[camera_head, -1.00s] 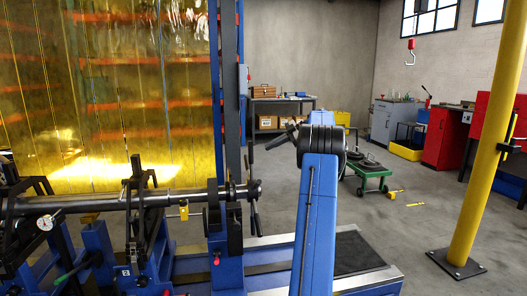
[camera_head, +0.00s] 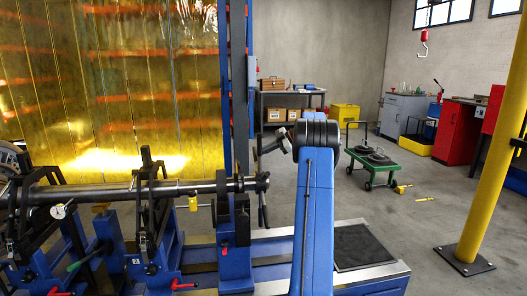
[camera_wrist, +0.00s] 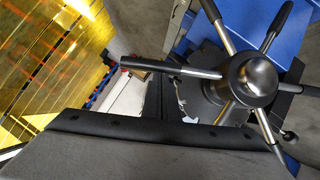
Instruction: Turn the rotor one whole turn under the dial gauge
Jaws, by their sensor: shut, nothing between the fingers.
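The rotor (camera_head: 110,192) is a long dark steel shaft lying level across blue stands. The dial gauge (camera_head: 59,211), with a round white face, sits against it at the left. A spoked handwheel (camera_head: 262,184) is at the rotor's right end. In the wrist view its domed steel hub (camera_wrist: 254,80) and black-gripped spokes fill the upper right. My gripper (camera_head: 268,149) is shut and empty, above the handwheel and apart from it in the head view. In the wrist view its dark fingers (camera_wrist: 160,88) lie left of the hub, just below one spoke; contact cannot be told.
A yellow translucent curtain (camera_head: 110,90) hangs behind the rotor. A blue upright (camera_head: 238,80) stands close to my gripper.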

